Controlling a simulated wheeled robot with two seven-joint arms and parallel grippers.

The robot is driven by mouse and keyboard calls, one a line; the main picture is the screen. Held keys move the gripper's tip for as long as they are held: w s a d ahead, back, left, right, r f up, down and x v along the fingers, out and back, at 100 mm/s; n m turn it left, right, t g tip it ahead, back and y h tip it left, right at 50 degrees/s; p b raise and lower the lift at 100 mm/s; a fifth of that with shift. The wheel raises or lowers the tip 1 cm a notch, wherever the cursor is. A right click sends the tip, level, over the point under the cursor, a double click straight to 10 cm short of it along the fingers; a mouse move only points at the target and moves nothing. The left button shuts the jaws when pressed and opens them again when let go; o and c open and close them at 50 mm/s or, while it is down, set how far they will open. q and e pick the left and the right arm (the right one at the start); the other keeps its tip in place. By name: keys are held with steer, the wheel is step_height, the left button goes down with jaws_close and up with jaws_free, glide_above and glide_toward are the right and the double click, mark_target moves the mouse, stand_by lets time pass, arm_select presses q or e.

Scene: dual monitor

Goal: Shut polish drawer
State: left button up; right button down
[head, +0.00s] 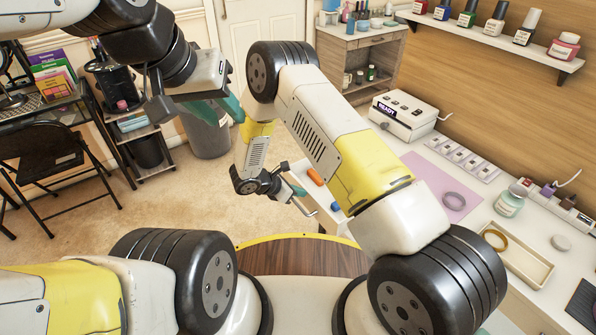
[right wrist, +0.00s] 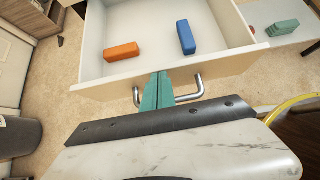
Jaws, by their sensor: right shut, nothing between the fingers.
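The drawer (right wrist: 92,45) is open, with a pale interior, a wooden front and a metal bar handle (right wrist: 190,95). An orange block (right wrist: 122,51) and a blue block (right wrist: 186,38) lie inside it. In the head view, the drawer (head: 300,170) sticks out from the desk, partly hidden by my right arm. My right gripper (right wrist: 158,78) is shut and empty, its teal fingers over the handle at the drawer front; contact is unclear. It also shows in the head view (head: 298,190). My left gripper (head: 225,100) is raised at upper left, away from the drawer; its finger gap is unclear.
The desk (head: 440,240) at right holds a white device (head: 402,115), a purple mat (head: 437,185) and a tray (head: 517,262). A black folding chair (head: 50,165) and a bin (head: 205,130) stand at left. A teal block (right wrist: 283,28) lies on another white surface.

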steer(key=w+d, duration=0.4)
steer(key=d, duration=0.1)
steer(key=w+d, duration=0.4)
steer(key=d, duration=0.2)
steer(key=w+d, duration=0.3)
steer(key=d, duration=0.2)
steer(key=shift+w+d, duration=0.15)
steer(key=shift+w, duration=0.25)
